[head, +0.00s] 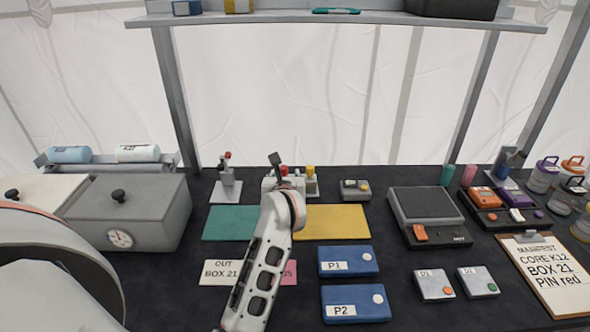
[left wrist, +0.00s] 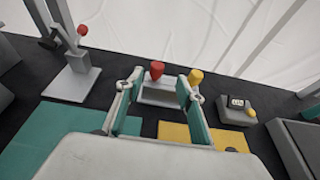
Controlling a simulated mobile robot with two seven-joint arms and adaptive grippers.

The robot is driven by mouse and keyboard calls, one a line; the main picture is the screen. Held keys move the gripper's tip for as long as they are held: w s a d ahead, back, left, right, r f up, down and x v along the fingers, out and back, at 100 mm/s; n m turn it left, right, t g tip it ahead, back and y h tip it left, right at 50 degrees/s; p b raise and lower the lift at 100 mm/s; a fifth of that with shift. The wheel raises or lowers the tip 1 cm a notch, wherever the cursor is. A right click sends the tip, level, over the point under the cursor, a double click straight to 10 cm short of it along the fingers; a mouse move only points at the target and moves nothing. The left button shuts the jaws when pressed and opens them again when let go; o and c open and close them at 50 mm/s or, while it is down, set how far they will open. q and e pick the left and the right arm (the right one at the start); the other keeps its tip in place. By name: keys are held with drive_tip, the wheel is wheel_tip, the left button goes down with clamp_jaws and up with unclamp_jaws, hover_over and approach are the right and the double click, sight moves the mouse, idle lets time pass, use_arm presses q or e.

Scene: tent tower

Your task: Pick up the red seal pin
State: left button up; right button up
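The red seal pin (left wrist: 157,70) stands upright in a grey holder (left wrist: 158,92) in the left wrist view. A yellow pin (left wrist: 195,77) stands to its right, partly behind a finger. In the head view the red pin's top (head: 284,170) barely shows beside my gripper, and the yellow pin (head: 310,171) is to the right. My left gripper (left wrist: 160,82) is open, with teal pads; the red pin appears between its fingertips, and I cannot tell whether they reach around it. In the head view my left gripper (head: 284,183) hides much of the holder. My right gripper is not in view.
A grey stand with a red knob (head: 228,157) is left of the holder. Teal (head: 229,223) and yellow (head: 335,222) mats lie in front. A shelf (head: 335,17) spans above.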

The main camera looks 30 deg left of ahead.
sight(284, 171)
use_arm(q)
drive_tip(key=p+x, duration=0.1)
drive_tip(key=x, duration=0.6)
drive_tip(key=shift+a+f, duration=0.15)
drive_tip(key=shift+a, duration=0.15)
clamp_jaws()
